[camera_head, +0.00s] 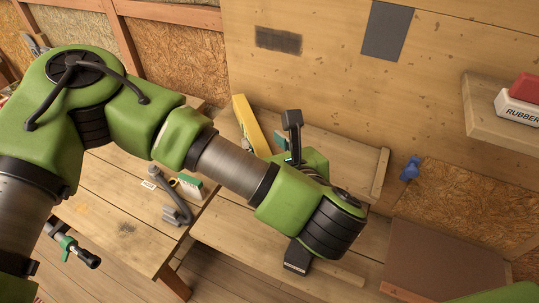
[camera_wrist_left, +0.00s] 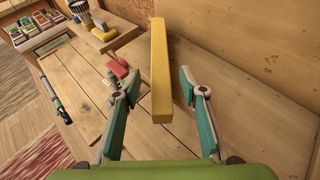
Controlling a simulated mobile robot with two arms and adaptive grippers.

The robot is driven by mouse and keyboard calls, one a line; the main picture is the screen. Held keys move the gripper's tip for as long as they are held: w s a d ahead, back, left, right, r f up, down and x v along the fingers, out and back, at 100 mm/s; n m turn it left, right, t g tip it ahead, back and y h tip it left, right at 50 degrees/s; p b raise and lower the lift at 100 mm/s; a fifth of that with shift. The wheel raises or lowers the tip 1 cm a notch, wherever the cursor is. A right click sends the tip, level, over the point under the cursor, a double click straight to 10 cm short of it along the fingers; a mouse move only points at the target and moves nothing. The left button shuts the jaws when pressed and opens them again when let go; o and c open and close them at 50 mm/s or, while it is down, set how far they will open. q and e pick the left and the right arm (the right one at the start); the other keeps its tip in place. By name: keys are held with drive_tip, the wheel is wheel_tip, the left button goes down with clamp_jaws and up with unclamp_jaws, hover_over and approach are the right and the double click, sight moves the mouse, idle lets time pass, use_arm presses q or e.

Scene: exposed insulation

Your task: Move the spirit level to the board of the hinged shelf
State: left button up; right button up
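The spirit level is a long yellow bar (camera_head: 248,122) near the back wall, partly hidden by my left arm in the head view. In the left wrist view the yellow bar (camera_wrist_left: 160,60) stands out between the two teal fingers of my left gripper (camera_wrist_left: 158,88). The fingers are spread, with a visible gap on each side of the bar. In the head view that gripper is mostly hidden behind its own arm; one teal part shows. I cannot tell for certain which board is the hinged shelf; a flat brown board (camera_head: 445,272) lies at the lower right. My right gripper is out of view.
A wall shelf (camera_head: 490,125) at the right holds a red and white box. A blue object (camera_head: 410,168) is on the wall below it. A grey curved tool (camera_head: 175,205) and small boxes lie on the wooden bench (camera_head: 110,215). A green-handled tool (camera_head: 72,245) is at its left edge.

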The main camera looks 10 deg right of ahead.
use_arm(q)
drive_tip(key=shift+b+v, duration=0.4)
drive_tip(key=shift+v, duration=1.4)
